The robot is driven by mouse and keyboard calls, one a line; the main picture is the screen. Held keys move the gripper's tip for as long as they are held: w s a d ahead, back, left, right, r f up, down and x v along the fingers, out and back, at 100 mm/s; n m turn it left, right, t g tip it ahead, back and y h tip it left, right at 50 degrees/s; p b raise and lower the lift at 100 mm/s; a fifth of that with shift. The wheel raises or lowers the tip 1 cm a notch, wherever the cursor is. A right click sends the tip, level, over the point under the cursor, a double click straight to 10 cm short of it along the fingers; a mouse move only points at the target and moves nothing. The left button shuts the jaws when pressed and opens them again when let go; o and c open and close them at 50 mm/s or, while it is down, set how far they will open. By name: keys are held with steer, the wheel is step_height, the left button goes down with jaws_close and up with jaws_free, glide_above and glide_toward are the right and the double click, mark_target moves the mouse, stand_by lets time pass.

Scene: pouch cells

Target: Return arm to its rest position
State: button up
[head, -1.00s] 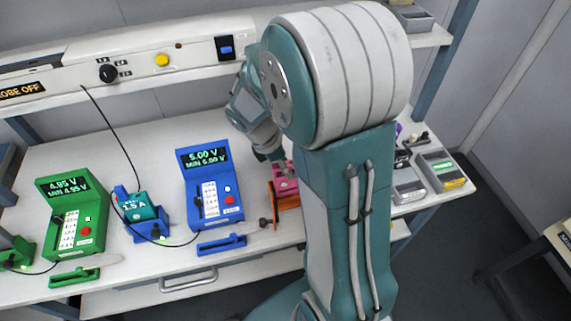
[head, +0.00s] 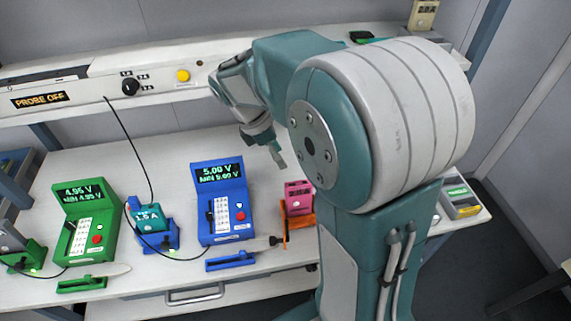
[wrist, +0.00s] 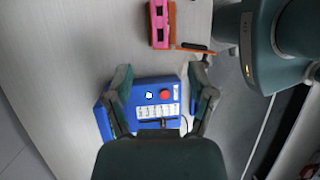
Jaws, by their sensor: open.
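My gripper (head: 277,155) is raised above the bench, to the right of the blue meter's display and left of the pink block. In the wrist view my gripper (wrist: 160,85) has its two fingers spread apart with nothing between them. The blue meter (head: 222,205) stands below and beyond the fingers and also shows in the wrist view (wrist: 150,90). The pink block (head: 297,194) sits in an orange holder (head: 299,222), apart from the fingers. My arm hides part of the bench's right side.
A green meter (head: 84,225) and a teal block (head: 149,216) in a blue holder stand at the left of the bench (head: 170,155). A shelf panel with a black knob (head: 131,86) and yellow button (head: 183,76) runs behind. A grey tray (head: 459,200) is at the right.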

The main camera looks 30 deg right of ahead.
steer(key=shift+a+r, duration=0.1)
stand_by(0.3)
steer(key=s+a+r+m+t+y, duration=0.2)
steer(key=s+a+r+m+t, duration=0.1)
steer(key=s+m, duration=0.4)
steer(key=s+a+r+m+t+y, duration=0.2)
steer(key=s+a+r+m+t, duration=0.1)
steer(key=s+m+t, duration=0.2)
steer(key=s+m, duration=0.2)
steer(key=m, duration=0.1)
steer(key=shift+s+a+r, duration=0.25)
steer(key=shift+r, duration=0.1)
